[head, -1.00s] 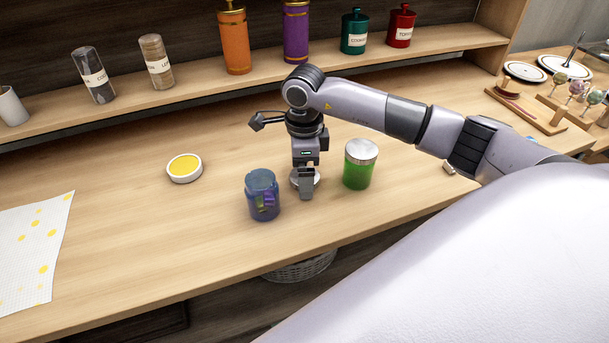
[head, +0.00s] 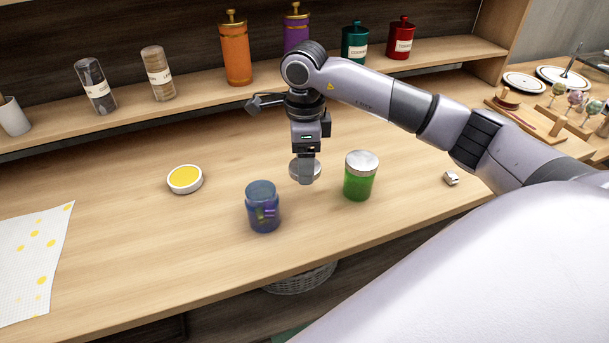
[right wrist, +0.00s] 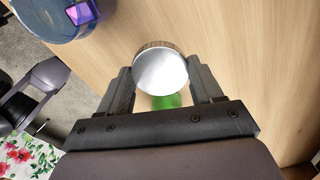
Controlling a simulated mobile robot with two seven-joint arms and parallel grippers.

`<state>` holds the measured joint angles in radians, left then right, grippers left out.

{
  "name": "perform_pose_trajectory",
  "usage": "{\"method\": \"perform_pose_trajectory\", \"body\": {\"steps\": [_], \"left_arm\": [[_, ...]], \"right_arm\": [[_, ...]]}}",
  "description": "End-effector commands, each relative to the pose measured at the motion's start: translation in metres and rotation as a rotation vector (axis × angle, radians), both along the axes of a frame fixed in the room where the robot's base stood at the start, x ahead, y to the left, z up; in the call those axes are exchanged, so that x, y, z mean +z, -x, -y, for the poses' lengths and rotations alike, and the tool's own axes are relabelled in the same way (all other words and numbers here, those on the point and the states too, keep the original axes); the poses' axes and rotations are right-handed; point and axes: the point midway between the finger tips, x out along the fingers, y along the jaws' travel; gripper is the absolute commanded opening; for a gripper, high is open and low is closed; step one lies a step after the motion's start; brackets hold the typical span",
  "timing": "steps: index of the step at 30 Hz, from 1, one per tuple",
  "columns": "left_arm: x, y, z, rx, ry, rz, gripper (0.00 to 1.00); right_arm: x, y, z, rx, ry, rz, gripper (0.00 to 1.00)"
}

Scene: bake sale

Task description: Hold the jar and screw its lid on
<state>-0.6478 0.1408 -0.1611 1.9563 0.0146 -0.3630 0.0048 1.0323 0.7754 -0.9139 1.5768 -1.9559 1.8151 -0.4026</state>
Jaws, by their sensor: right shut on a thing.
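The blue see-through jar (head: 262,210) stands upright on the table with its top open and small coloured pieces inside. It shows partly at the top left of the right wrist view (right wrist: 60,18). My right gripper (head: 306,178) is shut on a round silver lid (head: 296,172), to the right of and behind the blue jar. The right wrist view shows the lid (right wrist: 160,72) between the two fingers, apart from the jar. The lid appears to be above the table.
A green jar with a silver lid on it (head: 360,178) stands close on the right. A round white dish with yellow inside (head: 185,180) lies at the left. A small pale object (head: 451,179) lies at the right. A shelf (head: 200,97) with canisters runs behind.

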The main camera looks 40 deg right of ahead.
Motion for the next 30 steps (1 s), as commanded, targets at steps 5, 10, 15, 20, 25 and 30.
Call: {"method": "perform_pose_trajectory", "body": {"steps": [5,10,15,20,25,30], "left_arm": [[0.0,0.0,0.0,0.0,0.002,0.001,0.52],[0.004,0.0,0.001,-0.001,0.001,0.002,0.52],[0.01,-0.001,0.0,-0.001,0.0,0.006,0.52],[0.011,0.0,0.0,-0.001,-0.002,0.005,0.52],[0.01,0.0,-0.001,-0.001,-0.004,0.003,0.52],[0.009,0.0,-0.001,0.0,-0.004,0.003,0.52]], "right_arm": [[0.06,-0.001,0.0,0.001,0.001,0.009,0.33],[0.105,-0.001,0.0,0.0,0.002,0.005,0.33],[0.13,0.0,0.0,0.0,0.002,0.003,0.33],[0.139,0.0,0.0,-0.001,0.0,0.0,0.33],[0.142,0.0,0.0,-0.001,0.001,-0.001,0.33],[0.142,0.0,0.0,-0.001,0.0,0.0,0.33]]}}
